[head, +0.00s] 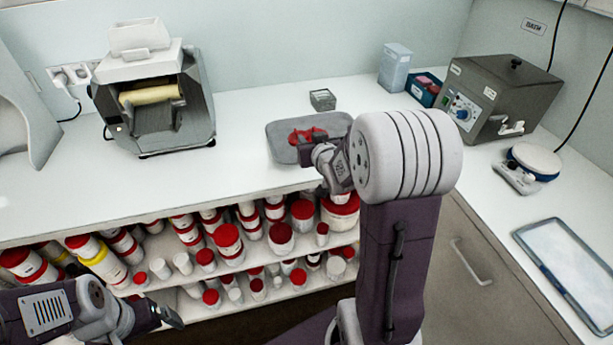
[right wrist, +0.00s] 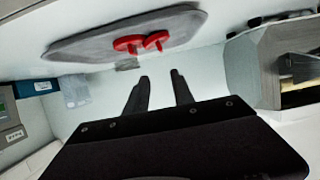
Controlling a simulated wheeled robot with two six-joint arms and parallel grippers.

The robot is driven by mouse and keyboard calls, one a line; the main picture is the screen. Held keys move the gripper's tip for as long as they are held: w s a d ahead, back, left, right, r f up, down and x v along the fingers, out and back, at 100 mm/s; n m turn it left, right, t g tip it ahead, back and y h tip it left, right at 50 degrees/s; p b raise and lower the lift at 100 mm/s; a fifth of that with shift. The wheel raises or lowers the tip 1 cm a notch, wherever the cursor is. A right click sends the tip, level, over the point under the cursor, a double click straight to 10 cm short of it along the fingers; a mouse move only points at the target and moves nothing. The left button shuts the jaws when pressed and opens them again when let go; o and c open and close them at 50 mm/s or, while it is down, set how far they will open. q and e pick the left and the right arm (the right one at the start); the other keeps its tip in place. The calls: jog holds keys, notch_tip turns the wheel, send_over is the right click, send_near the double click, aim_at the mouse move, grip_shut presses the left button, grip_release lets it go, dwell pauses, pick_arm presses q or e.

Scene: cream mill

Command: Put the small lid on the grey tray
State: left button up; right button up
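The grey tray (head: 276,143) lies on the white worktop, and it also shows along the top of the right wrist view (right wrist: 75,47). Two red lids lie on the tray in the right wrist view, one at the left (right wrist: 127,43) and one at the right (right wrist: 156,39). In the head view the red lids (head: 306,135) run together. My right gripper (right wrist: 160,77) is open, with nothing seen between its fingers; in the head view it is over the tray's front part, close to the lids. My left gripper (head: 168,314) is low at the front left, in front of the shelves; its opening is unclear.
A small grey box (head: 322,99) stands behind the tray. A mill (head: 155,105) stands to the left. A clear container (head: 395,67), a blue box (head: 425,90) and a grey machine (head: 500,95) stand to the right. Shelves of red-lidded jars (head: 228,238) are below the worktop.

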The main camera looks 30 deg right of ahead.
jog(key=s+a+f+g+y, duration=0.2)
jog(key=s+a+f+g, duration=0.3)
jog(key=s+a+f, duration=0.3)
jog(key=s+a+f+n+g, duration=0.1)
jog(key=s+a+f+g, duration=0.2)
jog(key=s, duration=0.4)
jog(key=s+a+f+n+g+y, duration=0.1)
jog(key=s+a+f+g, duration=0.3)
jog(key=s, duration=0.4)
jog(key=shift+s+a+y, duration=0.15)
jog(key=shift+s+y, duration=0.05)
jog(key=shift+y, duration=0.1)
notch_tip(320, 180, up, 7)
jog(key=p, duration=0.6)
jog(key=shift+f+p, duration=0.15)
jog(key=shift+p, duration=0.2)
